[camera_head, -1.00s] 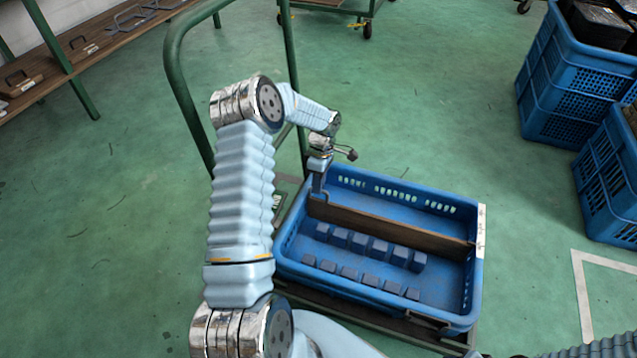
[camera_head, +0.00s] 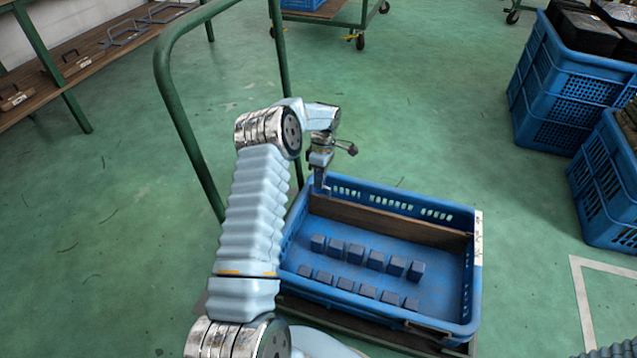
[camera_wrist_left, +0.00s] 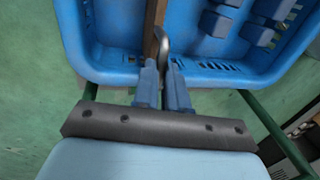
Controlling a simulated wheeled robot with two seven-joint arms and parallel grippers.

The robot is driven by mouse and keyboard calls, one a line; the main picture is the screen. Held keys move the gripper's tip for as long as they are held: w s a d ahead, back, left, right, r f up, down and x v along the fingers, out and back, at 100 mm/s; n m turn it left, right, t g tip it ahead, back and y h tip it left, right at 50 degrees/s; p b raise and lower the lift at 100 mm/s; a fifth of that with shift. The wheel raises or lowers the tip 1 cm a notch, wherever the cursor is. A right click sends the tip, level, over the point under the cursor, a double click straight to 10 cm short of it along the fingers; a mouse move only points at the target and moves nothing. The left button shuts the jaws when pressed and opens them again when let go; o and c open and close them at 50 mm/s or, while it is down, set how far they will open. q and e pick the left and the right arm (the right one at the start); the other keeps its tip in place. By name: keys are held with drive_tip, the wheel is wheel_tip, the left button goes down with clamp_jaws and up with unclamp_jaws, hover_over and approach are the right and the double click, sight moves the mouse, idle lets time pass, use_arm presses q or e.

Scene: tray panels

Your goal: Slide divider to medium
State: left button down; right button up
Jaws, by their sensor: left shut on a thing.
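The divider (camera_head: 392,223) is a brown wooden panel standing upright across the blue crate (camera_head: 462,324), close to its far wall and roughly parallel to it. In the left wrist view the divider (camera_wrist_left: 153,26) shows as a narrow brown strip. My left gripper (camera_head: 319,186) is at the divider's left end, over the crate's left rim. In the left wrist view its two fingers (camera_wrist_left: 164,76) are shut on a curved metal piece at the divider's end. My right gripper is not in view.
Several dark blue blocks (camera_head: 376,257) stand in two rows on the near side of the divider. The crate rests on a cart with a green rail (camera_head: 186,115). Stacked blue crates (camera_head: 560,90) stand at the right on the floor.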

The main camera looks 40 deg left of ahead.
use_arm(q)
drive_tip(key=c, duration=1.2)
unclamp_jaws()
drive_tip(key=shift+o, duration=0.2)
drive_tip(key=shift+r, duration=0.1)
wheel_tip(320, 180, up, 13)
drive_tip(key=w+p, duration=0.1)
drive_tip(key=w, duration=0.1)
drive_tip(key=shift+w+a+r, duration=0.2)
drive_tip(key=shift+w+a, duration=0.05)
drive_tip(key=shift+a, duration=0.15)
